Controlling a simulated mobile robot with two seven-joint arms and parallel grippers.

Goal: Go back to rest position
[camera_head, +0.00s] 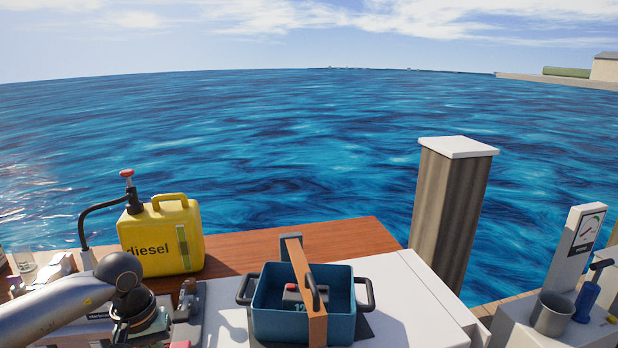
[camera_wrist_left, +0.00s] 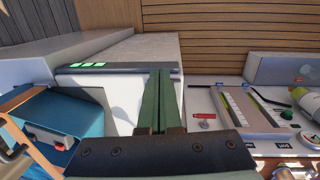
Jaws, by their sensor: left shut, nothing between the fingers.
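In the left wrist view my left gripper (camera_wrist_left: 160,105) has its two green fingers pressed together with nothing between them. Its tips point over the white hatch area, beside a flat panel with rulers. In the head view my left arm comes in at the lower left, and its fingers cannot be made out there. My right gripper is not in view.
A blue bin (camera_head: 260,322) with black handles and an orange-brown strap stands on the white top. A yellow diesel can (camera_head: 160,240) stands on the wooden deck behind my left arm. A wooden post (camera_head: 450,210) and a metal cup (camera_head: 551,313) are at the right.

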